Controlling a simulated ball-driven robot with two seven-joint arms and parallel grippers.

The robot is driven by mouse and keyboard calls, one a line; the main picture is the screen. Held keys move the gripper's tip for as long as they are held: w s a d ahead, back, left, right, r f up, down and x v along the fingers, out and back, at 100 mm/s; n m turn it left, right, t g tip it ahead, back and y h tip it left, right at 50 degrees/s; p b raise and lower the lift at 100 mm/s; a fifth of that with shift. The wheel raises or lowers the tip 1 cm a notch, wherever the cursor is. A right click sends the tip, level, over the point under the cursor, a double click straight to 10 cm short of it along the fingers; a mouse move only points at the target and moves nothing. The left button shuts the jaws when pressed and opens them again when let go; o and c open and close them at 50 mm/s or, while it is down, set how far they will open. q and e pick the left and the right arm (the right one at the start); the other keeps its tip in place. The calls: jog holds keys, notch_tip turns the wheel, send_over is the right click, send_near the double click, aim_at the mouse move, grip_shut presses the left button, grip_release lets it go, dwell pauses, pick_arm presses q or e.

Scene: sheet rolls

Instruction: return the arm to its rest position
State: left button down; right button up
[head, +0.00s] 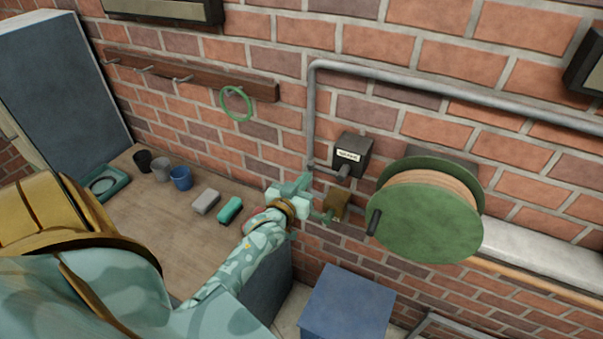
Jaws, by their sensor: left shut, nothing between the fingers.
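My left arm (235,258), pale teal with a mottled pattern, reaches from the lower left over the wooden bench. My left gripper (318,212) is at the end of it, near the brick wall, and is shut with nothing held. It is just left of a small brass-coloured block (338,203) on the wall; I cannot tell whether they touch. My right gripper is not in view.
A green reel (425,222) with a dark handle is on the wall to the right. A dark box (352,155) and grey pipe (311,110) are above the gripper. Cups, including a blue cup (181,178), stand on the bench (150,225). A blue box (345,305) is below.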

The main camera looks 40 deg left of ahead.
pick_arm(q)
jog(key=shift+v, duration=0.8)
jog(key=shift+w, duration=0.15)
